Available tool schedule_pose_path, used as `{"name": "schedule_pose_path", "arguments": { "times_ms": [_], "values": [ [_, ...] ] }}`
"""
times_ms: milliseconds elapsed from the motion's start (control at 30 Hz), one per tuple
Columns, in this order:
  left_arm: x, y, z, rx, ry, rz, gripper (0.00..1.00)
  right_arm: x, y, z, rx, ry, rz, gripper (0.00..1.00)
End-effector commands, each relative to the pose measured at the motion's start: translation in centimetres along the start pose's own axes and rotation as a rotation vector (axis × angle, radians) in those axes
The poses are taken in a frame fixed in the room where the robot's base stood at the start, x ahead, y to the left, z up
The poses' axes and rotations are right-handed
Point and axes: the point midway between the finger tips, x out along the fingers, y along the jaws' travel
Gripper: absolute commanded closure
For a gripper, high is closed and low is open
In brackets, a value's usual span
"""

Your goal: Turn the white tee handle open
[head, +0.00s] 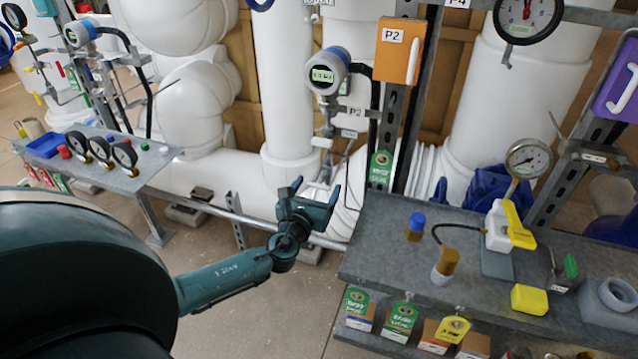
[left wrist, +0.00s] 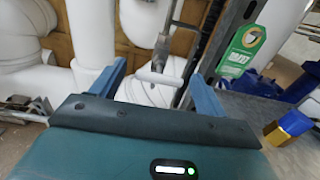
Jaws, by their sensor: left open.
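The white tee handle (head: 322,142) is on the thin valve pipe below the round blue gauge (head: 326,72), at the centre of the head view. My left gripper (head: 316,187) is open and empty, below the handle in that view. In the left wrist view the white handle (left wrist: 160,77) lies crosswise in the picture between my two blue fingers. I cannot tell whether it is within their reach or beyond the tips. No contact shows. My right gripper is not in view.
A grey metal bench (head: 385,240) with bottles and a yellow-and-white device (head: 505,228) stands to the right. An upright strut with an orange P2 box (head: 399,50) and a green tag (head: 380,168) is right of the handle. Large white pipes (head: 285,80) stand behind.

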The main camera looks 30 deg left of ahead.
Motion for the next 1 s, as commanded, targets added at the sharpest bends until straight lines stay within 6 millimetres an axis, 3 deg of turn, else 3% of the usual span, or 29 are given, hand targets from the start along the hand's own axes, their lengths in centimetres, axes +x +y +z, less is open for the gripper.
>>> {"name": "schedule_pose_path", "arguments": {
  "times_ms": [133,467,1000],
  "values": [
    [1.4,0.0,0.0,0.000,0.000,0.001,0.25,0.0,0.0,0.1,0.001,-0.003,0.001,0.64],
    [1.7,0.0,0.0,0.000,0.001,-0.001,0.25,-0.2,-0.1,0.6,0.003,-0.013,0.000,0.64],
    [1.7,0.0,0.0,0.000,0.001,0.000,0.68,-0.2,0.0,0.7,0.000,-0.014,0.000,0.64]
  ]
}}
